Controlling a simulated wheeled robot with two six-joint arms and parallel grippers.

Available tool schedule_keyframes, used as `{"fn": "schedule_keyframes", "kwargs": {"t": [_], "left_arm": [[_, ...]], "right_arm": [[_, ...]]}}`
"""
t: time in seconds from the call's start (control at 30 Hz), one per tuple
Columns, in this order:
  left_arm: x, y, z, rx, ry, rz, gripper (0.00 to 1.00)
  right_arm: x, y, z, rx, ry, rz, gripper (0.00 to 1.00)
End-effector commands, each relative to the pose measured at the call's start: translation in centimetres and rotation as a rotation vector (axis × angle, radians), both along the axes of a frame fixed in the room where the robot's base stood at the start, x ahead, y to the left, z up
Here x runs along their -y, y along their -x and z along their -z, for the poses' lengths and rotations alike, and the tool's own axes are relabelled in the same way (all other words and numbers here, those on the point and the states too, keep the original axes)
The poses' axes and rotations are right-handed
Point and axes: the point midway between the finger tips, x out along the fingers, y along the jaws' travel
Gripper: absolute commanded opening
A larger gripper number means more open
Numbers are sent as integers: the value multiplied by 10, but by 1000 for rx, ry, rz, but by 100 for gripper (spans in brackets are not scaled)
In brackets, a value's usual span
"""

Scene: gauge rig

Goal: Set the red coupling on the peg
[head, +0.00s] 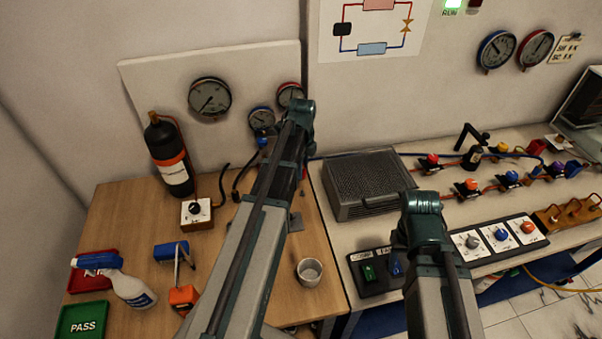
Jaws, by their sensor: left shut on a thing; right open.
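I cannot make out the red coupling or its peg with certainty. My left arm reaches up across the wooden table, with its dark green joint in front of the back panel. The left gripper's fingers and anything in them are hidden behind this arm. A small grey plate (296,222) shows just right of the arm on the wooden table; its use is unclear. My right arm stands in front of the right bench, and its gripper does not show. An orange-brown rack (546,222) with several upright posts sits at the far right.
The wooden table (120,215) holds a black bottle (168,150), a spray bottle (130,287), a green PASS tray (82,320) and a grey cup (309,271). The right bench holds a grey vented box (368,183), valves with coloured knobs and switch panels. Hoses cross its back.

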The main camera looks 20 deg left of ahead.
Motion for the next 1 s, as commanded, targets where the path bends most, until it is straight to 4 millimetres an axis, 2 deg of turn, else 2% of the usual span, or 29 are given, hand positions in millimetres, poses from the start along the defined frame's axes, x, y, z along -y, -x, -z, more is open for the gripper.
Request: {"fn": "schedule_keyframes", "kwargs": {"t": [0.03,0.47,1.0], "left_arm": [[0,0,6,0,0,5,0],[0,0,6,0,0,-6,0],[0,0,47,0,0,-5,0]], "right_arm": [[0,0,6,0,0,0,50],[0,0,6,0,0,0,50],[0,0,48,0,0,0,50]]}}
